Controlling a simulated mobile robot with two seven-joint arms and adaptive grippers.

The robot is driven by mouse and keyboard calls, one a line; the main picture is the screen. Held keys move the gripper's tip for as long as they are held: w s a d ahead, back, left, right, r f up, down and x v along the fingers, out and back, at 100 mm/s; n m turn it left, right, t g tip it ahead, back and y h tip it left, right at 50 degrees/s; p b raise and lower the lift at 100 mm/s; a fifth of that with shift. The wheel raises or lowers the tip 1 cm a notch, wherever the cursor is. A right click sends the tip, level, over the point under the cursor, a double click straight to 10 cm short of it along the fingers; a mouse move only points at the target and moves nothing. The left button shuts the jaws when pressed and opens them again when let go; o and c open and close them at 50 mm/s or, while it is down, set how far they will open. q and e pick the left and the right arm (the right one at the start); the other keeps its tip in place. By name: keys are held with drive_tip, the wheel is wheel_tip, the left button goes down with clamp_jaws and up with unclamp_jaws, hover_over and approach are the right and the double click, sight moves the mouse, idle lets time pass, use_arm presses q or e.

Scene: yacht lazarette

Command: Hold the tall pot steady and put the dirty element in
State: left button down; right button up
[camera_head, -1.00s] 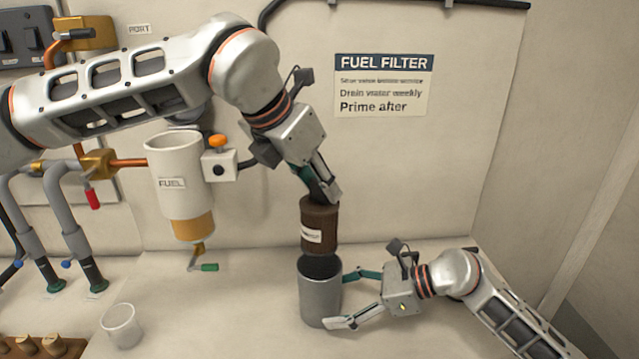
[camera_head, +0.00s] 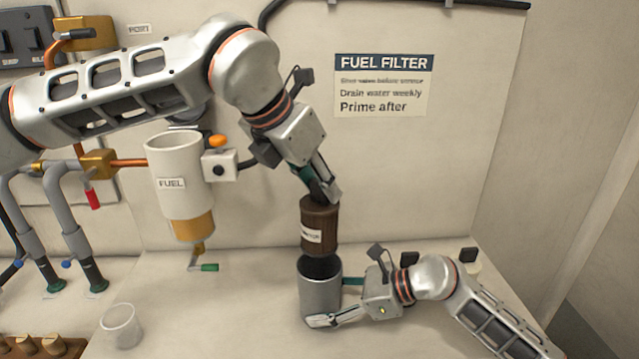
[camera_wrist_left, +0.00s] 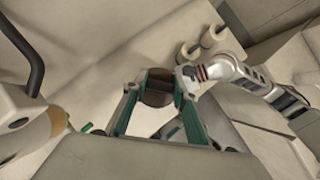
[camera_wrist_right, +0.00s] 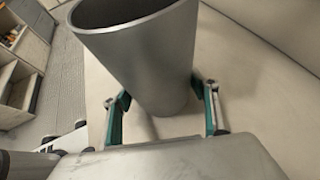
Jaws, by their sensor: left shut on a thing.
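The dirty element (camera_head: 319,225), a dark brown cylinder with a white label, hangs upright from my left gripper (camera_head: 327,193). My left gripper is shut on its top; the element also shows between the fingers in the left wrist view (camera_wrist_left: 158,92). The tall pot (camera_head: 320,291), a grey open-topped cylinder, stands on the counter directly below the element, its mouth partly hidden by it. My right gripper (camera_head: 337,301) has one finger on each side of the pot's lower part. In the right wrist view the pot (camera_wrist_right: 140,45) stands between the spread fingers, with a gap at the left finger.
A white fuel filter housing (camera_head: 175,175) with an amber bowl and green-handled drain hangs on the wall to the left. A small clear cup (camera_head: 121,326) stands at front left. Two pale cylinders (camera_wrist_left: 200,44) stand beyond my right arm.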

sight(320, 252)
idle(0.6)
use_arm(q)
drive_tip(key=shift+f, duration=7.5)
drive_tip(key=c, duration=1.5)
unclamp_jaws()
drive_tip(key=v, duration=1.2)
drive_tip(key=shift+w, duration=0.1)
use_arm(e)
drive_tip(key=o, duration=1)
drive_tip(key=shift+o, duration=0.2)
